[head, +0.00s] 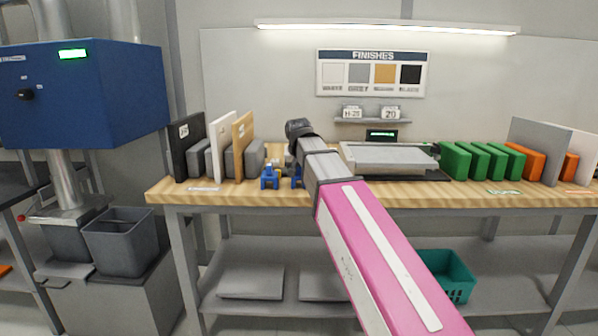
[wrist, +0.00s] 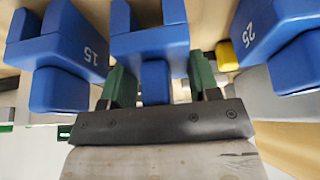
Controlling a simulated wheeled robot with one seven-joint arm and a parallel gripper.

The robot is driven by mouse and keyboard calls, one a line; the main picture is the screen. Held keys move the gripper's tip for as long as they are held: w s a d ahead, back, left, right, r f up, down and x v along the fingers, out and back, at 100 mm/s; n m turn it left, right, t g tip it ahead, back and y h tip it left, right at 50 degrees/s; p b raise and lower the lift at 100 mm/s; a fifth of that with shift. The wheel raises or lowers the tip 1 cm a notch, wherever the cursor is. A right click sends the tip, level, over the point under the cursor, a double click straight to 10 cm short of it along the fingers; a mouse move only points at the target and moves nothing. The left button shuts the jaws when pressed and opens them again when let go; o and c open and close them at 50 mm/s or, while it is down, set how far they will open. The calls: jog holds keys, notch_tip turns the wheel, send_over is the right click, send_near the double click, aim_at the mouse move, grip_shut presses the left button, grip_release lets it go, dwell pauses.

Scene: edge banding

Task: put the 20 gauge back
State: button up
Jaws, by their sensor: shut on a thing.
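In the wrist view, my gripper (wrist: 158,82) has its two green fingers shut on the middle blue gauge (wrist: 150,42). No number shows on this gauge. A blue gauge marked 15 (wrist: 62,45) is on its left, and a blue gauge marked 25 (wrist: 275,40) is on its right, a short gap away. In the head view, a blue gauge (head: 270,178) stands on the bench, and another blue piece (head: 297,176) shows beside my arm. My arm hides the gripper's fingers there. I cannot tell whether the held gauge touches the bench.
The wooden bench (head: 400,195) holds upright panels (head: 222,145) and grey blocks on the left. A grey machine plate (head: 385,157) and green blocks (head: 455,160) stand on the right. A small wall shelf (head: 372,121) carries cards reading H-25 and 20.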

jog(key=o, duration=1)
jog(key=shift+f, duration=0.1)
jog(key=shift+o, duration=0.2)
jog(key=v, duration=1.2)
